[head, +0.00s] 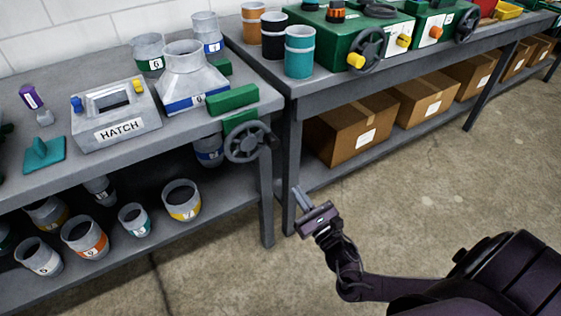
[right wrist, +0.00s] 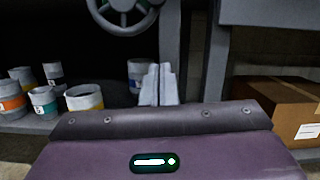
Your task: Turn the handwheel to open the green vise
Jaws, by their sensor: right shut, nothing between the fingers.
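The green vise (head: 233,99) is fixed at the right front corner of the left bench, its green jaws at the bench edge. Its grey handwheel (head: 247,142) faces outward below the bench top. In the right wrist view the lower part of the handwheel (right wrist: 124,12) shows at the top edge. My right gripper (head: 299,194) is in front of and below the handwheel, apart from it, over the floor. Its fingers (right wrist: 158,82) are together and empty. My left gripper is not in view.
A grey HATCH box (head: 117,116) and a duct hood (head: 188,72) stand on the left bench (head: 160,136). Several duct collars sit on its lower shelf. The right bench (head: 345,82) carries green machines with their own handwheels, above cardboard boxes (head: 350,128). The floor in front is clear.

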